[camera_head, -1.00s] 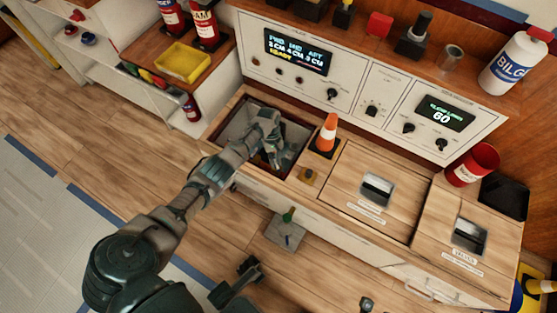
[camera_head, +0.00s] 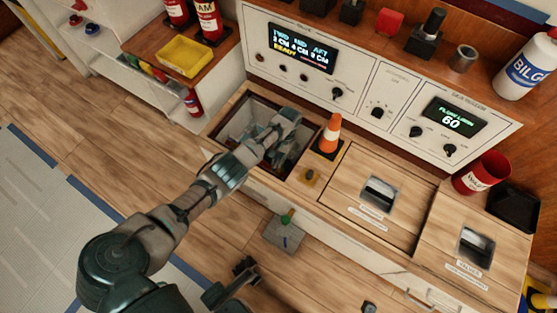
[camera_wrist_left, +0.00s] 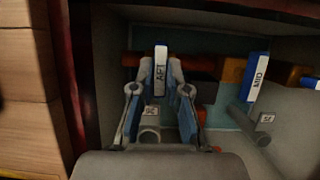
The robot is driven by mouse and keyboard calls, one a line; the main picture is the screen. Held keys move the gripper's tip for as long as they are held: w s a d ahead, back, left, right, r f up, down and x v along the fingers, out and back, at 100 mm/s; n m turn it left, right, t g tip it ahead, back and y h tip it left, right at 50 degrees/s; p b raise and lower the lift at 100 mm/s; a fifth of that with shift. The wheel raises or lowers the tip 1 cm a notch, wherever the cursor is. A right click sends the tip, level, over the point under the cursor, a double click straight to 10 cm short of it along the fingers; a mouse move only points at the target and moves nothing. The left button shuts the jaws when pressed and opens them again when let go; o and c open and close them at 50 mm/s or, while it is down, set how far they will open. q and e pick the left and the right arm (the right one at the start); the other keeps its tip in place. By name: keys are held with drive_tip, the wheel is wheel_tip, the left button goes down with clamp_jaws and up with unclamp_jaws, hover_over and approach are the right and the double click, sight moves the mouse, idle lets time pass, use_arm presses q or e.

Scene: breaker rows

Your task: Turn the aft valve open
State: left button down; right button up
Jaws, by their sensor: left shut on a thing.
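The aft valve handle (camera_wrist_left: 161,70) is a blue lever with a white AFT label, seen in the left wrist view inside the open floor hatch (camera_head: 236,104). It points up the picture, across a dark orange pipe (camera_wrist_left: 200,62) behind it. My left gripper (camera_wrist_left: 160,88) is shut on this lever, one finger on each side. In the head view my left gripper (camera_head: 283,138) reaches down into the hatch and hides the lever. A second lever labelled MID (camera_wrist_left: 256,78) stands to the right, slightly tilted and apart from the gripper. My right gripper does not show clearly.
A console with screens (camera_head: 302,48) rises behind. The wooden floor (camera_head: 110,130) at left is clear.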

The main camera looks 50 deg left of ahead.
use_arm(q)
drive_tip(key=shift+w+r+m, duration=0.15)
drive_tip(key=shift+w+m, duration=0.1)
drive_tip(key=shift+m, duration=0.15)
drive_tip(key=c, duration=1.2)
unclamp_jaws()
drive_tip(key=shift+o, duration=0.2)
drive_tip(key=shift+s, duration=0.1)
drive_tip(key=shift+a+r, duration=0.1)
drive_tip(key=shift+r, duration=0.15)
drive_tip(key=v, duration=1.1)
drive_tip(key=shift+w, duration=0.35)
